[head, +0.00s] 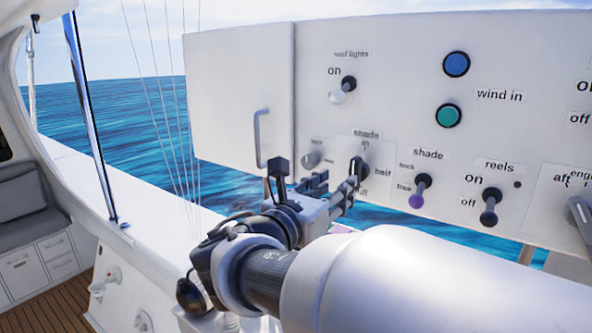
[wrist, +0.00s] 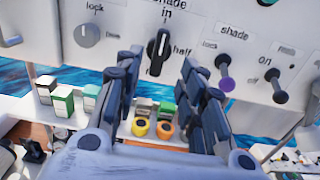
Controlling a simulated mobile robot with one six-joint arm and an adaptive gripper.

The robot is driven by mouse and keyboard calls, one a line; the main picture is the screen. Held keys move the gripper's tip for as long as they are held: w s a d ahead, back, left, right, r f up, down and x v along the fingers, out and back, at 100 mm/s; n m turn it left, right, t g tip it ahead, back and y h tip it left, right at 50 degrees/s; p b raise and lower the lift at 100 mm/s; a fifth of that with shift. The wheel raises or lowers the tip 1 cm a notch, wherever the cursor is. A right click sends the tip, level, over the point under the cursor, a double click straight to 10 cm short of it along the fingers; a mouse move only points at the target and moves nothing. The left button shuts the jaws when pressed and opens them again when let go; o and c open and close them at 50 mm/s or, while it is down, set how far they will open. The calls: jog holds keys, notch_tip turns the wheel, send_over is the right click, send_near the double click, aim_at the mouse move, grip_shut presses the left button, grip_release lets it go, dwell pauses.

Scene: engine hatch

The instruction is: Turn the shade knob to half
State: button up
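The shade knob (wrist: 158,46) is a black elongated knob on the white panel. In the wrist view its handle stands about upright, with a pale line on it, under the label "in"; "half" is printed to its right. In the head view the knob (head: 357,167) is partly hidden by my gripper (head: 346,188). In the wrist view my gripper (wrist: 161,60) is open, one finger to each side and below the knob. The knob shows in the gap between the fingers, and I see no contact.
A lock knob (wrist: 87,35) sits left of the shade knob. A purple-tipped shade lever (head: 418,190) and a black reels lever (head: 490,207) are to the right. A cabinet door handle (head: 260,138) is at the left. Small boxes (wrist: 62,100) and yellow containers (wrist: 141,126) stand below the panel.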

aim_at(353, 173)
jog(key=p+x, duration=0.1)
jog(key=x, duration=0.7)
jog(key=shift+c, duration=0.2)
grip_shut()
